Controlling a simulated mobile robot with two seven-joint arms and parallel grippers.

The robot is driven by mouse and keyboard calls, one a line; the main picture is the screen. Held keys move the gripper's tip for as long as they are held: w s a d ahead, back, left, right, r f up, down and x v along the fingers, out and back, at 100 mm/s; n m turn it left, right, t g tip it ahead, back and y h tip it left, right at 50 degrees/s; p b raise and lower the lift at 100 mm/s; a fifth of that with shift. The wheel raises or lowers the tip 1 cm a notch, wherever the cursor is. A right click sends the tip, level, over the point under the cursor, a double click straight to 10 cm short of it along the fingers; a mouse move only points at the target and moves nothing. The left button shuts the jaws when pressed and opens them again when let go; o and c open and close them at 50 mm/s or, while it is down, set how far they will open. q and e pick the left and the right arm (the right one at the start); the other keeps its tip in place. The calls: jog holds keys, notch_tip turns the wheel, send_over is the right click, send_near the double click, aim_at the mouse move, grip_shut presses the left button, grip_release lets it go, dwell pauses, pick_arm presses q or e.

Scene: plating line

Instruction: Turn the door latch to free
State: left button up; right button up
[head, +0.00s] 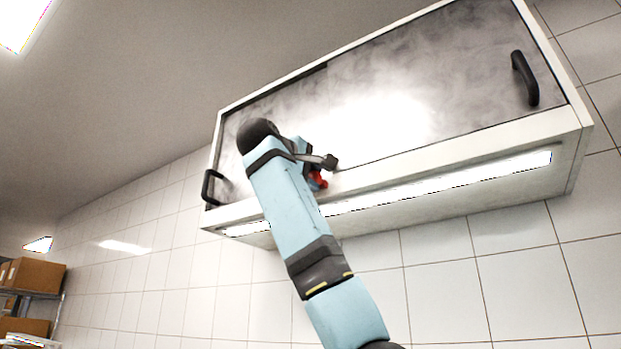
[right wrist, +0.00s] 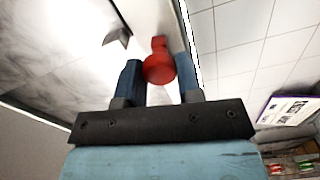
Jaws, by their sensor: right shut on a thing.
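The door latch is a small red knob (head: 318,180) at the lower edge of the wall cabinet's door, partly hidden behind my right arm in the head view. In the right wrist view the red latch (right wrist: 158,67) sits between the two blue fingers of my right gripper (right wrist: 157,74). The gripper is shut on it. How far the latch is turned cannot be told. The cabinet door (head: 400,95) is a grey, smoky panel lying flat in its white frame. My left gripper is not in view.
The door has black handles at its right (head: 525,78) and left (head: 208,187). A lit strip (head: 450,180) runs under the cabinet. A small dark, angular piece (right wrist: 118,37) stands near the latch. Cardboard boxes (head: 35,275) sit on a shelf at far left. A tiled wall lies behind.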

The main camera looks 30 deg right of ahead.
jog(key=shift+n, duration=1)
jog(key=o, duration=0.9)
jog(key=b+v, duration=0.2)
jog(key=v, duration=1.2)
jog(key=shift+d+f, duration=0.1)
